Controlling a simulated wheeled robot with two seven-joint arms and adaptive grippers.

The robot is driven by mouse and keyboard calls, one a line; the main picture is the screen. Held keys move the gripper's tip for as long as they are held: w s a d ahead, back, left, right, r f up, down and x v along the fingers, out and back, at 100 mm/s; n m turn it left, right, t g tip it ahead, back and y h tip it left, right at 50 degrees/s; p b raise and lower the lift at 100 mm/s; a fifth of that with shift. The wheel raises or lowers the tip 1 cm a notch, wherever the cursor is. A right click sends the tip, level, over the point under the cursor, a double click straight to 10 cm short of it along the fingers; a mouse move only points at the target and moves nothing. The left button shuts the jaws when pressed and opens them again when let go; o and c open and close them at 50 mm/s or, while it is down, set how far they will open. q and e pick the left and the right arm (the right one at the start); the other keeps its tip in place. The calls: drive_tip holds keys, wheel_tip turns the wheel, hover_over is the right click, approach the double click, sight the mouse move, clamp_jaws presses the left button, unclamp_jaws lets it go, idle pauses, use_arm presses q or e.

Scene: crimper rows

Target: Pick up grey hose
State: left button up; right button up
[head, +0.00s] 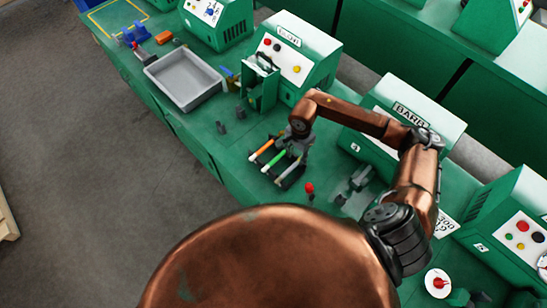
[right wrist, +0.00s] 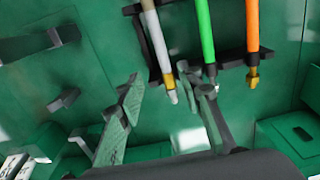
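The grey hose (right wrist: 157,38) shows at the top of the right wrist view, with a yellow band and a pale tip pointing down between my fingers. A green hose (right wrist: 205,35) and an orange hose (right wrist: 252,25) lie to its right. All lie across a dark rack (right wrist: 227,59). My right gripper (right wrist: 168,92) is open, with one finger left of the grey hose's tip and the other to its right; I see no contact. In the head view my right gripper (head: 300,143) is over the far end of the rack and partly hides the hoses. My left gripper is not in view.
A grey tray (head: 184,80) stands farther left on the green bench. Green machines with buttons (head: 288,58) line the bench's back. A red-topped lever (head: 310,188) stands right of the rack. My arm crosses before the machine marked BARB (head: 410,112).

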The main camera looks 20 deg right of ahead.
sight(293, 166)
drive_tip(key=shift+d+f, duration=0.15)
drive_tip(key=shift+f, duration=0.75)
drive_tip(key=shift+s+f+p, duration=0.1)
drive_tip(key=shift+f+p, duration=0.2)
drive_tip(key=shift+f, duration=0.05)
drive_tip(key=f, duration=0.1)
drive_tip(key=a+f+p, duration=0.1)
drive_tip(key=f, duration=0.2)
drive_tip(key=shift+w+a+f, duration=0.15)
drive_tip(key=shift+w+f, duration=0.05)
drive_tip(key=shift+w, duration=0.15)
drive_tip(key=shift+f, duration=0.3)
drive_tip(key=shift+c, duration=0.2)
clamp_jaws()
